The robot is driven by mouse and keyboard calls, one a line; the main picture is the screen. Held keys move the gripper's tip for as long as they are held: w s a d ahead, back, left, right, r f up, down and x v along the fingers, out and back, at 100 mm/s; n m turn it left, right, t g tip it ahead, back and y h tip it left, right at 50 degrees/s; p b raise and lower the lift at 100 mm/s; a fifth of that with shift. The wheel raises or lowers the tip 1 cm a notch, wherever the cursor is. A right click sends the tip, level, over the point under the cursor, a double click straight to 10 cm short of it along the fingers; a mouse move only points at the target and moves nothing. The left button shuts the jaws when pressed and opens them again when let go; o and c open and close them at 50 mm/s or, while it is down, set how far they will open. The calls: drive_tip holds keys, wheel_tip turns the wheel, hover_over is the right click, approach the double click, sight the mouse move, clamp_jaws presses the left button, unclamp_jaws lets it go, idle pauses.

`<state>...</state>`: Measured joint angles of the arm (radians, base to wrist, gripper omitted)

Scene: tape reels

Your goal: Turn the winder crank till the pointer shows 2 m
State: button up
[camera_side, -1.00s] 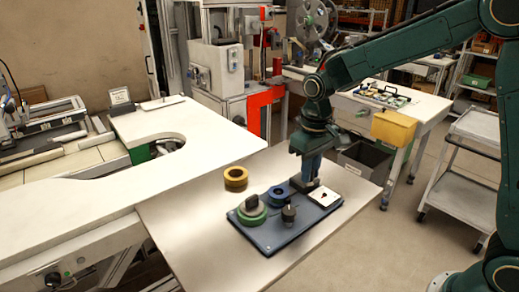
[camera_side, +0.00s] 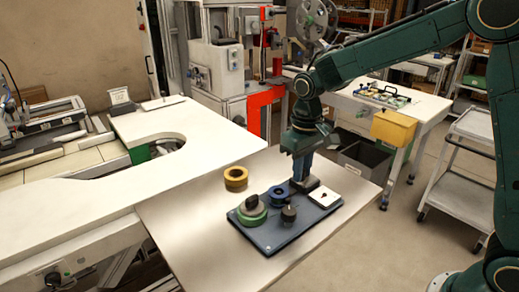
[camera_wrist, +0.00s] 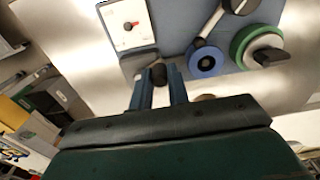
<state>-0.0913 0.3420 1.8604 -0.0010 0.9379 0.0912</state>
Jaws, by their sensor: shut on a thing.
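My gripper (camera_wrist: 158,88) is shut on the dark crank knob (camera_wrist: 158,74), which shows between its two blue fingers in the wrist view. In the side view my gripper (camera_side: 301,180) points down at the back of the blue winder board (camera_side: 268,238). The white dial plate (camera_wrist: 127,24) has a small red pointer (camera_wrist: 129,26); its markings are too small to read. In the side view the dial plate (camera_side: 325,197) lies right of my gripper. A blue reel (camera_wrist: 205,60) and a green reel (camera_wrist: 258,45) sit on the board. The crank's arm is mostly hidden.
A dark knob (camera_side: 289,214) stands on the board between the green reel and the dial plate. Yellow tape rolls (camera_side: 236,178) are stacked on the table behind the board. The table (camera_side: 180,225) left of the board is bare.

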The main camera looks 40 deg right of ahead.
drive_tip(key=shift+w+d, duration=0.1)
drive_tip(key=shift+w, duration=0.65)
idle(0.4)
drive_tip(key=shift+w+d, duration=0.15)
drive_tip(key=shift+w, duration=0.5)
drive_tip(key=shift+d, duration=0.15)
drive_tip(key=shift+w+d, duration=0.35)
drive_tip(key=shift+w, duration=0.05)
clamp_jaws()
